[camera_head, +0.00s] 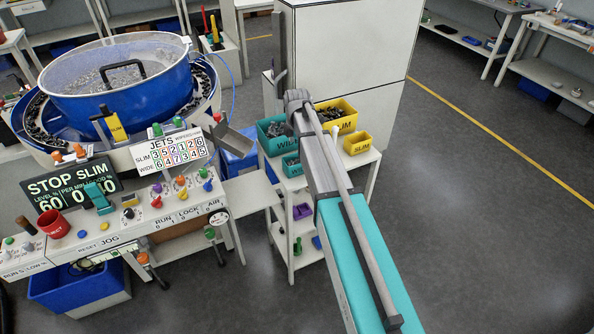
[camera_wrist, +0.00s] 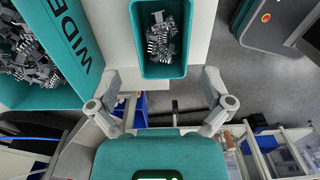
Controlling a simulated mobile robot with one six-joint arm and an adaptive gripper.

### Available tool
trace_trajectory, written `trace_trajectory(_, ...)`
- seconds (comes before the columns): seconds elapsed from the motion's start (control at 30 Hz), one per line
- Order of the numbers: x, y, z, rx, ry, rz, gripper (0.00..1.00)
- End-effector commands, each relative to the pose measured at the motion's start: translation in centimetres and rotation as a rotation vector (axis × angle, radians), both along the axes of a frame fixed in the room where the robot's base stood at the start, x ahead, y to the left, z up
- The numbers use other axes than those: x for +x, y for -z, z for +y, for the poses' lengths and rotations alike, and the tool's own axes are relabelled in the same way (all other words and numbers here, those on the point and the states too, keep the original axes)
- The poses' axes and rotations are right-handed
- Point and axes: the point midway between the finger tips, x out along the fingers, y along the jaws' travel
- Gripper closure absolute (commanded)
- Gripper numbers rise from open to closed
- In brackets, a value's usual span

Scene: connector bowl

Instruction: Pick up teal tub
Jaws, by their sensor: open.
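The small teal tub (camera_wrist: 163,72) holds grey connectors and stands on a pale shelf top in the wrist view. In the head view the small teal tub (camera_head: 291,170) is partly hidden by my arm. My gripper (camera_wrist: 161,80) is open, with one finger to each side of the tub's near end. The fingers look apart from the tub's walls, and nothing is between them. I cannot tell their height over the tub. In the head view my fingertips are not clearly visible.
A large teal bin (camera_wrist: 75,50) marked WIDE stands left of the tub. Large (camera_head: 349,122) and small (camera_head: 358,147) yellow SLIM bins are on the right of the same stand (camera_head: 365,162). A tall white cabinet (camera_head: 352,60) rises behind. Floor is open to the right.

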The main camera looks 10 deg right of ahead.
Motion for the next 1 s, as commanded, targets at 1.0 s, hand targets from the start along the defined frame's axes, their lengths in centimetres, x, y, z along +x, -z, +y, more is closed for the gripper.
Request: trace_trajectory(1.0,-0.1,3.2,0.0,0.000,0.000,0.000,0.00)
